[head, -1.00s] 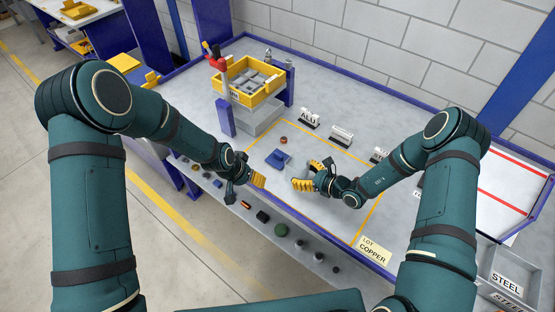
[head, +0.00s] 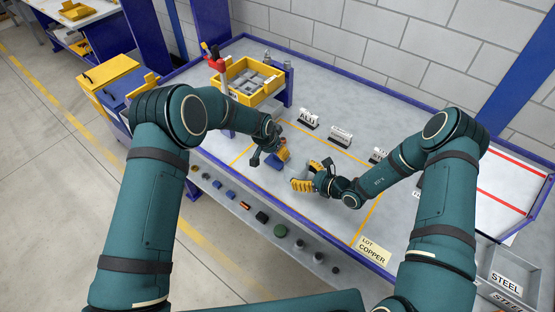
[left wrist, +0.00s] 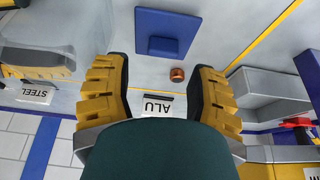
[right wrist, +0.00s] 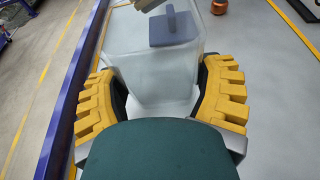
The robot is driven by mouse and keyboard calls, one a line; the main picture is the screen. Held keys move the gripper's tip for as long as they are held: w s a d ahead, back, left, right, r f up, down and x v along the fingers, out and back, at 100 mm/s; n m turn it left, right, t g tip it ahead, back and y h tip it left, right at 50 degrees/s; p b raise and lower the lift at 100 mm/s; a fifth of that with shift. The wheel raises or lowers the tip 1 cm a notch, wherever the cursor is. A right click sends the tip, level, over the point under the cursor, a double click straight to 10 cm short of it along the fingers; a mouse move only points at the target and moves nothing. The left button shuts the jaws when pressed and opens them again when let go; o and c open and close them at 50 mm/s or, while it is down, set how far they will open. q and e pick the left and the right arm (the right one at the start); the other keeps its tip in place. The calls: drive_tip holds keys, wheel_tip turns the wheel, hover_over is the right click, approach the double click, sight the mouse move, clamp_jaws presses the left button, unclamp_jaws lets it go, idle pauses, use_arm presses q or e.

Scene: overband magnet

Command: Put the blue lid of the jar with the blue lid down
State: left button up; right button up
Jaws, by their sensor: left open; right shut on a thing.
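The blue lid (left wrist: 165,22), a flat square plate with a small block on it, appears to lie on the grey table just beyond my left fingertips. It also shows in the right wrist view (right wrist: 172,28), behind the jar. In the head view my left gripper (head: 275,152) partly covers it. My left gripper is open and empty, with its fingers apart on the lid's near side. My right gripper (head: 308,174) is shut on a clear, see-through jar (right wrist: 150,75). The jar stands between its yellow fingers and hardly shows in the head view.
A small copper ring (left wrist: 177,74) lies near the lid. An ALU sign (head: 309,120) and other label stands line the back. A yellow bin (head: 262,99) on a grey stand is at the back left. Several small parts (head: 262,217) lie along the front ledge.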

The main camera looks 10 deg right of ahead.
use_arm(q)
drive_tip(key=shift+x, duration=2.75)
drive_tip(key=shift+a, duration=0.15)
drive_tip(key=c, duration=0.7)
wheel_tip(320, 180, up, 18)
